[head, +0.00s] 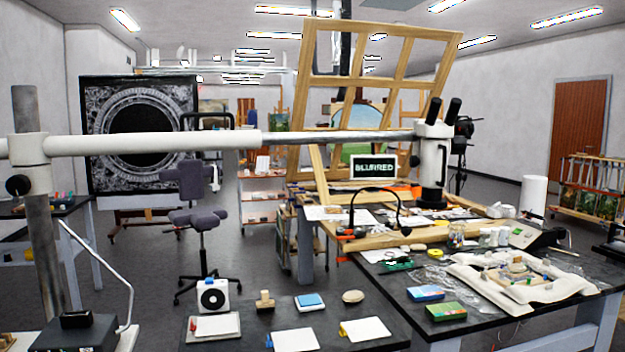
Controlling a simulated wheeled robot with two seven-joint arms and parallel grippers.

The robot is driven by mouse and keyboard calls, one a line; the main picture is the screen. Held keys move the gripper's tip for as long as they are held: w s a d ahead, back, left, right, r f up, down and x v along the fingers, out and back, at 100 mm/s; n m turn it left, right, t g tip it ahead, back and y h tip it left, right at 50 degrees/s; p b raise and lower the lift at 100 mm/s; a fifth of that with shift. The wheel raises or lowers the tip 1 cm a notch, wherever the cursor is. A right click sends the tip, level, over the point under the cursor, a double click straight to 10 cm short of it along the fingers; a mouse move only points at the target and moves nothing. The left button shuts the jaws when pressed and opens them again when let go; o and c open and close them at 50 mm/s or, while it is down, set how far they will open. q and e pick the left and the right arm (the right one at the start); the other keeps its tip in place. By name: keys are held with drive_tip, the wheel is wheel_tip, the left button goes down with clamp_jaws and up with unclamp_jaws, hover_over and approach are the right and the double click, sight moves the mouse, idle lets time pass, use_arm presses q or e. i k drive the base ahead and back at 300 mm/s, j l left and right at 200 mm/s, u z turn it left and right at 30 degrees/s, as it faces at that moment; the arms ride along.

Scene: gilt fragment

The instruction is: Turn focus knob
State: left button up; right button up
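A white stereo microscope (432,165) with two black eyepieces hangs at the right end of a long horizontal boom (150,142), over the cluttered worktable. A small dark sign (374,167) beside it reads "BLURRED". A dark round knob (18,185) shows on the boom's clamp at the far left, by the upright post (40,250). Neither of my grippers is in view.
A white cushion (515,288) with a gilt fragment (516,272) lies on the right table. Blue (426,293) and green (446,311) boxes lie beside it. A near black table (260,335) holds small items. A stool (203,225) stands on open floor behind.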

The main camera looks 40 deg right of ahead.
sight(458, 143)
drive_tip(key=k+l+z, duration=0.25)
drive_tip(key=l, duration=1.2)
drive_tip(key=i+l+z, duration=0.1)
drive_tip(key=l+z, duration=0.15)
drive_tip(key=l, duration=1.15)
drive_tip(key=i+l+z, duration=0.2)
drive_tip(key=l, duration=1.25)
drive_tip(key=k, duration=0.1)
